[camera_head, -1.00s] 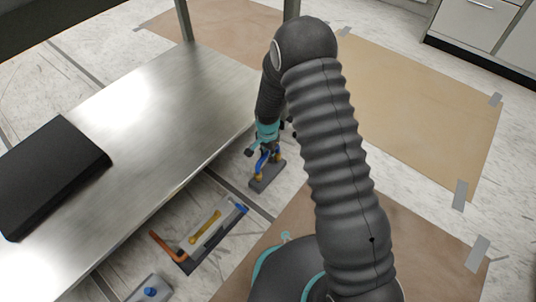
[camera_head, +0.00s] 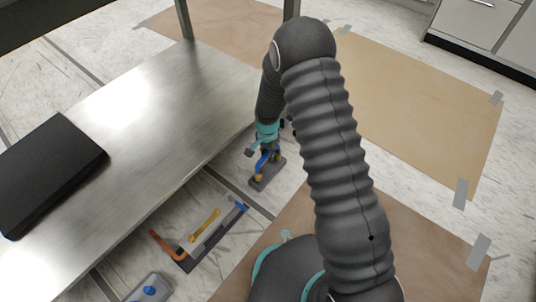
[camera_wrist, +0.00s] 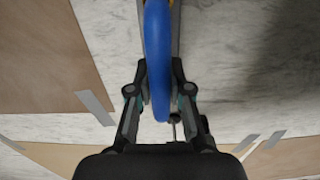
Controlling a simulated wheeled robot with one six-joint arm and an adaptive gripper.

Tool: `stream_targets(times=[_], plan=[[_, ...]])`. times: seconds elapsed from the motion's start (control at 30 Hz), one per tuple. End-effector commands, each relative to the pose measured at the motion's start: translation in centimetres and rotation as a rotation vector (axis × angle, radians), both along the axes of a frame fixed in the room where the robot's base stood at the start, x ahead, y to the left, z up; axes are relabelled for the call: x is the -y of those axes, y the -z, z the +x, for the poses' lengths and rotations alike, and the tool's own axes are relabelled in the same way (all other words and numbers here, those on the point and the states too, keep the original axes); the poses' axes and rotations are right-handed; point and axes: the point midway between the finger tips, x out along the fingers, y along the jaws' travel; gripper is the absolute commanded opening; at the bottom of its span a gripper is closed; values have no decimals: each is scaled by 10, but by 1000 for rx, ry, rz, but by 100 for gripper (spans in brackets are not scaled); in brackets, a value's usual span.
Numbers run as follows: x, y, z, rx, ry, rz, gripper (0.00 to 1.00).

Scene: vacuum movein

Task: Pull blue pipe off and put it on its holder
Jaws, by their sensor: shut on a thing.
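The blue pipe (camera_head: 262,160) stands on a small grey base (camera_head: 268,176) with yellow fittings, on the floor beyond the metal table's right edge. My gripper (camera_head: 266,146) is directly over this base. In the wrist view the blue pipe (camera_wrist: 158,60) runs from the top edge down between the two fingers of my gripper (camera_wrist: 158,92), which are shut on it. Its upper end meets a yellow fitting at the top edge. In the head view my arm and gripper partly hide the pipe, so I cannot tell whether it still sits in the fittings.
A metal table (camera_head: 150,100) with a black box (camera_head: 45,175) fills the left. On the floor before it lies a holder (camera_head: 190,262) with an orange pipe (camera_head: 165,245), a yellow pipe (camera_head: 205,225) and a blue piece (camera_head: 240,206).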

Motion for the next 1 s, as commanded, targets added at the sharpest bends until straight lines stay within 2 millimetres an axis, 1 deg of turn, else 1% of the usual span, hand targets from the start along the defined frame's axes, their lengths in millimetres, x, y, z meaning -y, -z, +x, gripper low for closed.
stream_targets(times=[0.27, 0.6, 0.97, 1.0], plan=[[0, 1, 0, 0, 0, 0, 0], [0, 8, 0, 0, 0, 0, 0], [0, 9, 1, 0, 0, 0, 0], [0, 9, 1, 0, 0, 0, 24]])
